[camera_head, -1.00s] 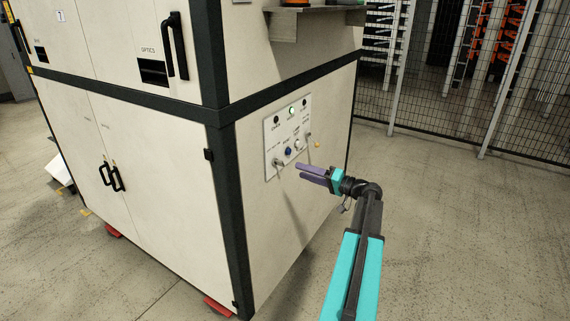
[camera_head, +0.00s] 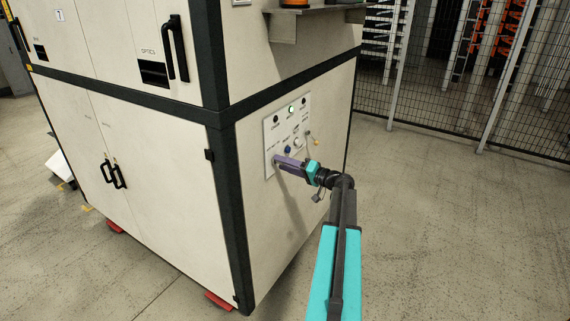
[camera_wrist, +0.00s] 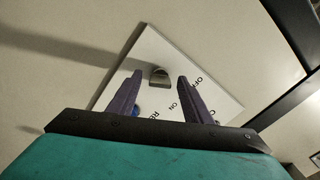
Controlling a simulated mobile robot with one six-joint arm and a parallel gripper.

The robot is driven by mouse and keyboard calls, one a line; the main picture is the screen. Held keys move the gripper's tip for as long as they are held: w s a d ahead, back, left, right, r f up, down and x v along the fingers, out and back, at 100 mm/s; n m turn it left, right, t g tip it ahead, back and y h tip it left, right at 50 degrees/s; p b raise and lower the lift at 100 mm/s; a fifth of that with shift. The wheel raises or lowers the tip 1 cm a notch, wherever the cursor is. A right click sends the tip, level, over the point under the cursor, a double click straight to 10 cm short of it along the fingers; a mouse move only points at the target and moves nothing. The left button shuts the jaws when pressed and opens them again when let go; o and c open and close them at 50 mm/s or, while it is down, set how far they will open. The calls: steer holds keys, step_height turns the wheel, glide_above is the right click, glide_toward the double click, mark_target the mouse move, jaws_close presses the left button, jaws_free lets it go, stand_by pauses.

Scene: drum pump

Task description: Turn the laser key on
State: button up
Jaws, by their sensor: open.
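The laser key (camera_wrist: 159,77) is a grey metal key in the white control panel (camera_wrist: 150,50). In the wrist view it lies between and a little beyond the tips of my gripper (camera_wrist: 160,78). The purple fingers are open, one on each side, with a gap to the key. The words ON and OFF are printed beside the key. In the head view my gripper (camera_head: 277,160) is at the lower left of the panel (camera_head: 299,112) and hides the key there.
A blue button shows on the panel in the head view (camera_head: 288,149) and partly behind a finger in the wrist view (camera_wrist: 136,111). A shelf (camera_head: 325,14) juts out higher up. The floor at right is clear up to a mesh fence (camera_head: 450,80).

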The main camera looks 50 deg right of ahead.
steer(key=shift+c, duration=0.2)
steer(key=c, duration=1)
steer(key=shift+d, duration=0.1)
